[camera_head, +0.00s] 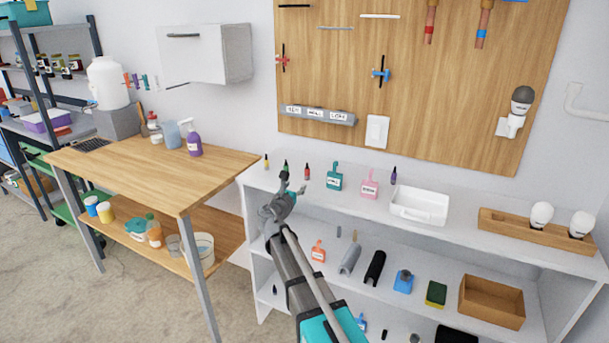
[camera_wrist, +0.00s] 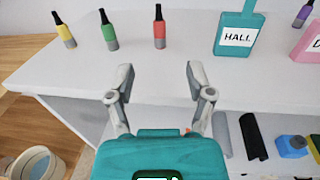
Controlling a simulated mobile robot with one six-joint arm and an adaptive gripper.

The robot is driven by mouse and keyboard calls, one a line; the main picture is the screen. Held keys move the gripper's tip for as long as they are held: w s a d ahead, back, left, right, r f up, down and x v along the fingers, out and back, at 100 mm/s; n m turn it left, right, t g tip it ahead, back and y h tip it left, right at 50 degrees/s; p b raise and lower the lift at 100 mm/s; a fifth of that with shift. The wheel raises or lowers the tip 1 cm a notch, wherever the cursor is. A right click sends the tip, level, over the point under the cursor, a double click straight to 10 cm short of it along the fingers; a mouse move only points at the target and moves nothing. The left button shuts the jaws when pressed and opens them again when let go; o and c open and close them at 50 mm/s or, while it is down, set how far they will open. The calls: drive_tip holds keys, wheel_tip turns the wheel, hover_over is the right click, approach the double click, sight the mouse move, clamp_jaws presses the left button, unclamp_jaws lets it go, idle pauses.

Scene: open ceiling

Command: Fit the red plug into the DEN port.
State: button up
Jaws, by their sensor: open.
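The red plug (camera_head: 307,172) stands upright on the white bench's top, right of a green plug (camera_head: 285,170) and a yellow plug (camera_head: 266,162). In the wrist view the red plug (camera_wrist: 159,30) has a dark tip and a grey base. My gripper (camera_head: 292,189) is open and empty at the bench's front edge. In the wrist view its fingers (camera_wrist: 159,82) are spread wide, with the red plug beyond the gap, untouched. A grey port strip (camera_head: 317,117) with three small labels is on the wooden wall panel; the leftmost label seems to read DEN.
A teal HALL tag (camera_wrist: 237,38) stands right of the red plug, then a pink tag (camera_head: 370,187), a purple plug (camera_head: 393,176) and a white tray (camera_head: 419,206). A white switch plate (camera_head: 377,131) is right of the strip. Lower shelves hold loose items.

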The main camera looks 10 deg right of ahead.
sight(306, 170)
drive_tip(key=x, duration=0.8)
drive_tip(key=shift+x, duration=2.7)
drive_tip(key=shift+a, duration=0.1)
clamp_jaws()
